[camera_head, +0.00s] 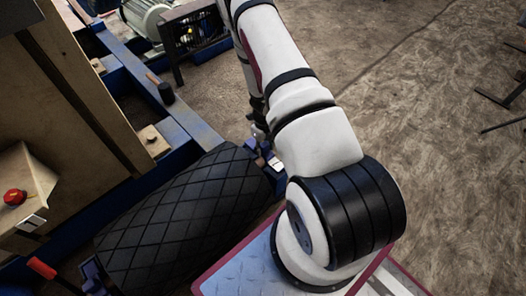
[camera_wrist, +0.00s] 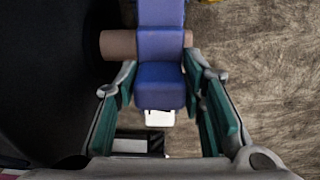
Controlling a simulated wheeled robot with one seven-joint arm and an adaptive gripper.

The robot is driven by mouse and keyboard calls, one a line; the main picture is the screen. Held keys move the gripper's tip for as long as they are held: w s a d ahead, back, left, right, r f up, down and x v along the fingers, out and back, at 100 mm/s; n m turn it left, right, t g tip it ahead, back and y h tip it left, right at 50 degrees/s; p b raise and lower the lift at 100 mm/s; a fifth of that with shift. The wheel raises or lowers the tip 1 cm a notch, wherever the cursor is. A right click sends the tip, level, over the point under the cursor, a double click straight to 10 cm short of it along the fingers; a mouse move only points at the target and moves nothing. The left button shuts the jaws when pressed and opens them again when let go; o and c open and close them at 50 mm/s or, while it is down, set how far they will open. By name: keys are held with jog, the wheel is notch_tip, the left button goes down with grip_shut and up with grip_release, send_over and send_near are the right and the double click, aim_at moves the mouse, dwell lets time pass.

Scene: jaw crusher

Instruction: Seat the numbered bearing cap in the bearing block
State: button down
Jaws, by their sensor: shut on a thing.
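In the wrist view my gripper (camera_wrist: 159,72) has its green-padded fingers on either side of a blue stepped block, which I take to be the bearing cap (camera_wrist: 160,85). The fingers are shut on it. A brownish shaft (camera_wrist: 116,46) shows on both sides behind the cap, so the cap is across the shaft. A small white patch (camera_wrist: 159,118) shows at the cap's near end; no number is readable. In the head view my arm hides most of the gripper, and a small blue part (camera_head: 272,160) shows at the drum's end. I cannot tell the bearing block from the cap.
A black drum (camera_head: 185,222) with a diamond pattern lies left of my arm. A blue frame (camera_head: 190,122) runs behind it, with a black-headed hammer (camera_head: 165,92) on it. A red button (camera_head: 15,197) is at far left. The floor (camera_head: 450,170) at right is mostly clear.

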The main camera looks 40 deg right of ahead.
aim_at(263, 151)
jog(key=shift+w+f+b, duration=0.2)
jog(key=shift+f+b, duration=0.85)
jog(key=shift+f, duration=0.7)
jog(key=shift+f, duration=0.1)
jog(key=c, duration=1.1)
grip_release()
jog(key=shift+o, duration=0.2)
